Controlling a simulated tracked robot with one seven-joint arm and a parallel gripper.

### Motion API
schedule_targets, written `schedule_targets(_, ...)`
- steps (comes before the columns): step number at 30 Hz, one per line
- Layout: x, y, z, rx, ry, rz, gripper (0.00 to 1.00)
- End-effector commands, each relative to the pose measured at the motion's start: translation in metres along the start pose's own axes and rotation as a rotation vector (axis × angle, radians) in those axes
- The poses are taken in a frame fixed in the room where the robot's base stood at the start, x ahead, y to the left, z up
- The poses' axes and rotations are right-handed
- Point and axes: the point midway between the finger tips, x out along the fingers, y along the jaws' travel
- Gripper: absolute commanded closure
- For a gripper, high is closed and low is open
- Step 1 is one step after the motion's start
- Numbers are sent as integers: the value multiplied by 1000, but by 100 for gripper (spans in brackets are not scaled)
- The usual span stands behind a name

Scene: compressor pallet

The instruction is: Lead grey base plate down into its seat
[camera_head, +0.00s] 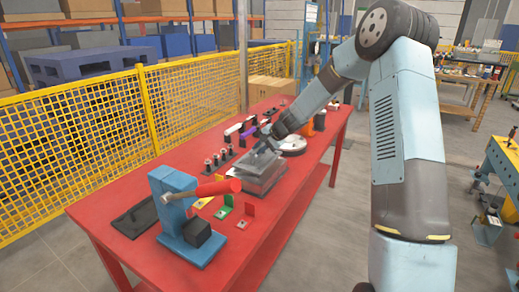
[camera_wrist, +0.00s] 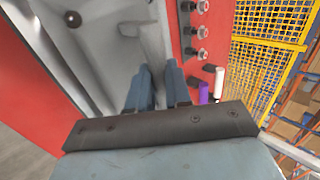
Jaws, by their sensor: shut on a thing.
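My gripper (camera_head: 262,140) reaches down over a grey block-like seat (camera_head: 258,182) on the red table. In the wrist view, its two blue-grey fingers (camera_wrist: 157,82) are shut on a thin grey part between them, which I take to be the grey base plate (camera_wrist: 100,50). The plate looks light grey, with a raised edge and a dark round knob (camera_wrist: 72,19). In the head view, the plate (camera_head: 256,162) shows as a tilted grey surface just above the seat. I cannot tell whether they touch. The fingertips are small and partly hidden there.
A blue stand (camera_head: 175,215) with a red-handled hammer (camera_head: 218,188) is in front. Coloured brackets (camera_head: 225,207) lie beside it. Several dark pegs (camera_head: 216,160) stand left of the seat. A round white-grey disc (camera_head: 292,145) lies to the right. Yellow fencing (camera_head: 110,110) runs behind.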

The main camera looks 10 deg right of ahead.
Motion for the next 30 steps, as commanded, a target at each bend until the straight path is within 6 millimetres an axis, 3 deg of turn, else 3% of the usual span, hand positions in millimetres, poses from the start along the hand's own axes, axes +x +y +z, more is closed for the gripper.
schedule_targets(30, 10, 9, 0, 0, 1, -1, 100)
